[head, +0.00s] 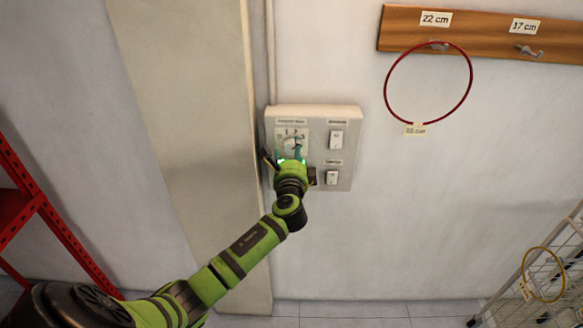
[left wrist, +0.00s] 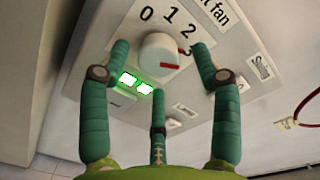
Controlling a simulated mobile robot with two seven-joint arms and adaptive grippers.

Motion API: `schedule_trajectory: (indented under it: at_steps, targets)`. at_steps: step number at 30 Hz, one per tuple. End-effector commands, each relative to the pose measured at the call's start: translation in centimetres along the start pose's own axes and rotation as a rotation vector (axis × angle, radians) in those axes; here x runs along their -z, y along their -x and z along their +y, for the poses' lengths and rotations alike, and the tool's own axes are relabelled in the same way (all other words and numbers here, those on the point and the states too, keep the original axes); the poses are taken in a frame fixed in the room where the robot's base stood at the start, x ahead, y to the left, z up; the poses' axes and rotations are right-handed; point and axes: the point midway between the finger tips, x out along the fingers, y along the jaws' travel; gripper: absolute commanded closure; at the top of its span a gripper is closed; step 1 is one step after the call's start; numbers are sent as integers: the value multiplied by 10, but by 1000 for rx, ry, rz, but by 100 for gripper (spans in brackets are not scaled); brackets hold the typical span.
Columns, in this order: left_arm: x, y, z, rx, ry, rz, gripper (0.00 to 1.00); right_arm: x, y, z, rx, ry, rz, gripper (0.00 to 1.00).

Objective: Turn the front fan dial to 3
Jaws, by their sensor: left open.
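The front fan dial (left wrist: 158,48) is a round white knob on a light wall panel, with a red pointer mark. The numbers 0, 1 and 2 show around it, and a 3 is partly hidden by a finger. The red mark points right, close to the 3. The dial also shows in the head view (head: 292,144), partly covered by my left gripper (head: 290,157). In the left wrist view my left gripper (left wrist: 160,66) is open, its three green fingers spread around the dial. I cannot tell whether any finger touches it. My right gripper is not in view.
The panel (head: 315,112) also carries two white switches (head: 336,139) on its right. A red hoop (head: 470,82) hangs from a wooden hook rail (head: 470,35) to the right. A red shelf (head: 20,205) stands at left, a wire rack (head: 560,262) at lower right.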

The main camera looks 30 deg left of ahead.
Motion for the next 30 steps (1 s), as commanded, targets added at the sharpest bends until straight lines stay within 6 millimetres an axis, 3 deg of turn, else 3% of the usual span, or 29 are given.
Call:
schedule_trajectory:
  at_steps: [9, 15, 30]
  targets:
    - [1, 66, 0, -1, 2, 3, 36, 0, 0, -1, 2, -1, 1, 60]
    - [1, 94, -1, 1, 1, 2, 36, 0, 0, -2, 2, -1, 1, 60]
    - [0, 103, -2, 2, 0, 0, 36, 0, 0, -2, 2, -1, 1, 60]
